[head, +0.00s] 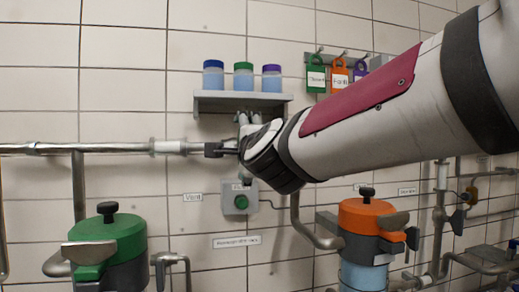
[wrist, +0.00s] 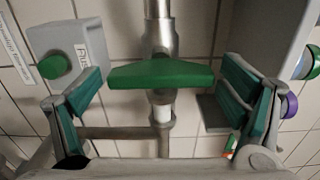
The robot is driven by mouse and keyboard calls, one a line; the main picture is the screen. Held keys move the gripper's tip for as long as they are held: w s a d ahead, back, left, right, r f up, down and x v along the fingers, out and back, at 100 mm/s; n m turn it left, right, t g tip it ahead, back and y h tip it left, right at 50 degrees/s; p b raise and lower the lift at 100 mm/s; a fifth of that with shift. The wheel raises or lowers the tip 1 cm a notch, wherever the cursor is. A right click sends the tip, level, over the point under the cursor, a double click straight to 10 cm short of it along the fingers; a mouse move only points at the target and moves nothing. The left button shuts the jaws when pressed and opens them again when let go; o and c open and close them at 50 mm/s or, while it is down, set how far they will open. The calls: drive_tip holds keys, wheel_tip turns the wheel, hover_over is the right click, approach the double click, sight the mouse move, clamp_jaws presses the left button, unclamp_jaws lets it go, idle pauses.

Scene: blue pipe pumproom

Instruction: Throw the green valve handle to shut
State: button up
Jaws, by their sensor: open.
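The green valve handle (wrist: 160,75) is a flat, tapered bar in the middle of the wrist view. It lies across the silver pipe (wrist: 160,35), roughly square to it in that picture. My gripper (wrist: 163,80) is open, with one green-padded finger on each side of the handle. A gap shows between the handle and each finger, and I see no contact. In the head view, my gripper (head: 224,149) is at the pipe (head: 115,148) below the shelf, and my wrist hides the handle there.
A shelf (head: 240,101) with three bottles is just above my gripper. A grey box with a green button (head: 241,202) is below. Green-lidded (head: 107,240) and orange-lidded (head: 372,218) canisters stand lower left and right. Coloured padlocks (head: 339,74) hang behind my arm.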

drive_tip(key=v, duration=1.2)
drive_tip(key=s+d+f+n+g+h+p, duration=0.2)
drive_tip(key=s+d+f+n+g+p, duration=0.4)
drive_tip(key=s+d, duration=0.4)
drive_tip(key=s+d+f+n+g+h+p, duration=0.3)
drive_tip(key=s+d+f+n+g+p, duration=0.2)
drive_tip(key=s, duration=1.2)
drive_tip(key=d+f+n+g, duration=0.2)
drive_tip(key=d+f+n, duration=0.2)
drive_tip(key=d+f, duration=0.1)
drive_tip(key=shift+d+f+p, duration=0.4)
drive_tip(key=shift+d, duration=0.15)
